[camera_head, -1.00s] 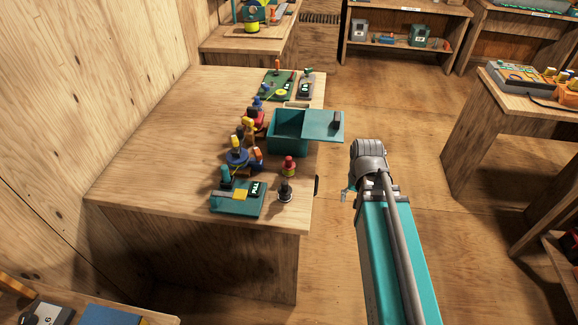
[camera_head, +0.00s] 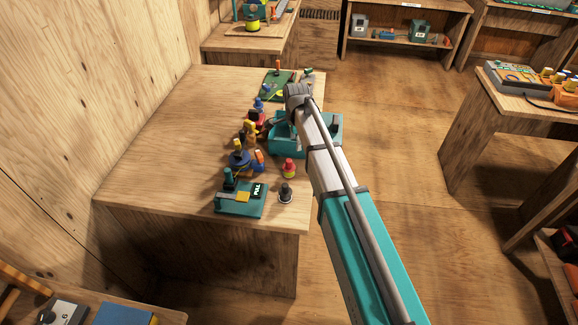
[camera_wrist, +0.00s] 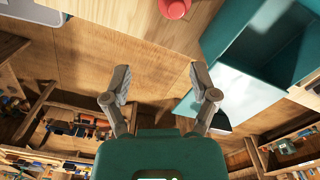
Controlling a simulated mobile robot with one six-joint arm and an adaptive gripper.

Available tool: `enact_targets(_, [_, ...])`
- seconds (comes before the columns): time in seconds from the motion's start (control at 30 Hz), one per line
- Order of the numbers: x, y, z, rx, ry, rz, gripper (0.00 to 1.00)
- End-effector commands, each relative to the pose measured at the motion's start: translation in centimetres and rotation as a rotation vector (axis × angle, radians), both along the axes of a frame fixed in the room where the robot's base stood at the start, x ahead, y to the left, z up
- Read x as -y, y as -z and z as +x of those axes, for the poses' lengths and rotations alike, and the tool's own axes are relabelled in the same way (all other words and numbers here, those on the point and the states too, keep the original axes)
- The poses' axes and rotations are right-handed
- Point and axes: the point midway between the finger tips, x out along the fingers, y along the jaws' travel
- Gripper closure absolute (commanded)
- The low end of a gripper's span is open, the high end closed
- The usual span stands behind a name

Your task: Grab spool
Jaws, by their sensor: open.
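My gripper (camera_wrist: 159,67) is open and empty in the wrist view, its two grey fingers apart above the wood table. A small red-and-yellow piece (camera_head: 289,169), possibly a spool, stands near the table's right edge. A round red top (camera_wrist: 174,8) shows at the wrist view's upper edge, ahead of the fingers and apart from them. A blue disc-shaped piece (camera_head: 238,159) stands left of the red-and-yellow one among small tackle. I cannot tell for sure which piece is the spool. In the head view my arm hides part of the table's right side.
A teal open box (camera_head: 288,147) stands at the table's right edge, partly behind my arm; it also shows right of my fingers in the wrist view (camera_wrist: 240,30). A green board (camera_head: 238,208) and a dark knob-like piece (camera_head: 286,194) are in front. The table's left half is clear.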

Motion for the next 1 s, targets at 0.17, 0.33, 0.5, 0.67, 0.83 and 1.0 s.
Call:
enact_targets(0.17, [-1.9,-0.6,1.5,0.0,0.088,0.0,0.24])
enact_targets(0.33, [-2.2,-0.6,1.5,0.0,0.108,0.0,0.24])
enact_targets(0.5, [-2.2,-0.5,1.5,0.0,0.107,0.0,0.24])
enact_targets(0.67, [-2.1,-0.3,1.5,0.0,0.106,0.0,0.24])
enact_targets(0.83, [-2.1,0.5,1.5,0.0,0.106,0.0,0.24])
enact_targets(1.0, [-2.1,1.8,1.5,0.0,0.106,0.0,0.24])
